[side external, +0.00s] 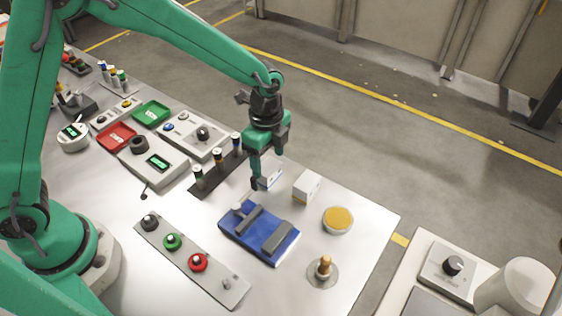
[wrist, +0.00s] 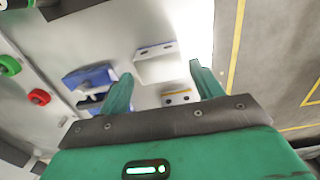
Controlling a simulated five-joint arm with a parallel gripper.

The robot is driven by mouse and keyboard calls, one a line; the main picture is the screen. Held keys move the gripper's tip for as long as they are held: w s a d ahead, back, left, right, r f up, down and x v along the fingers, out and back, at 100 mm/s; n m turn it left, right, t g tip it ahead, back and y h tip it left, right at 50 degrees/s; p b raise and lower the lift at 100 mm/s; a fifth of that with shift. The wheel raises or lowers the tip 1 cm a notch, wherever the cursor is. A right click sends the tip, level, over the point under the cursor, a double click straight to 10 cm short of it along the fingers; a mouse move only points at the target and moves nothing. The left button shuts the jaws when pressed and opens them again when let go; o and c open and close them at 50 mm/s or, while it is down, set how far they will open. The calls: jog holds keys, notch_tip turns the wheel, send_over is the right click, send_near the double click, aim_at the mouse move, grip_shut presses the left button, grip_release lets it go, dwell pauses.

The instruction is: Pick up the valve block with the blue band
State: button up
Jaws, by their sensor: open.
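My gripper (side external: 264,182) is open and points down, low over the white table beside the blue fixture. In the wrist view, its two fingers (wrist: 160,74) stand apart, with a white block (wrist: 156,66) with dark marks showing in the gap between their tips. A second white block with a yellow-orange band (wrist: 177,98) shows nearer the palm. In the side view, one white block (side external: 307,186) stands right of my gripper, and another white block (side external: 273,175) is partly hidden behind the fingers. I cannot make out a blue band on either block.
A blue fixture (side external: 259,236) with grey bars lies just in front. A yellow-topped round cup (side external: 338,220) and a brass peg on a disc (side external: 324,271) stand right. A dark rack with upright cylinders (side external: 217,176) is left. A button strip (side external: 192,259) lies front left.

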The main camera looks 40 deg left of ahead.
aim_at(268, 166)
jog(key=shift+f, duration=1.75)
jog(key=shift+r, duration=0.1)
jog(key=c, duration=0.9)
jog(key=shift+c, duration=0.2)
jog(key=shift+r, duration=0.15)
notch_tip(268, 166, up, 10)
jog(key=shift+f, duration=0.15)
